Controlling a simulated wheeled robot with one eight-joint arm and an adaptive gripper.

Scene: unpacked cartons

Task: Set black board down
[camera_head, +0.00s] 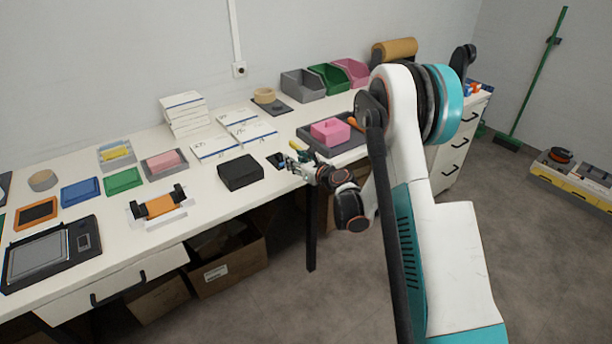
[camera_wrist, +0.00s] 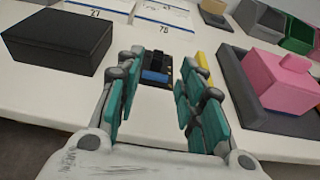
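The black board (camera_head: 276,160) is a small dark piece with a blue part, near the table's front edge, just right of a black box. In the wrist view the board (camera_wrist: 158,70) shows beyond and between my fingertips, apparently lying on the white table. My gripper (camera_head: 297,160) is over the table's front edge, its teal fingers spread wide apart. In the wrist view nothing is seen clamped between the fingers of my gripper (camera_wrist: 157,95). The board's near edge is close to the fingers; I cannot tell whether they touch.
The black box (camera_head: 240,172) stands left of my gripper. A grey tray (camera_head: 345,147) with a pink lidded box (camera_head: 330,131) is on the right. White boxes (camera_head: 216,149) lie behind. A thin yellow item (camera_wrist: 203,62) lies beside the board. Bare tabletop (camera_wrist: 50,110) shows at the front left.

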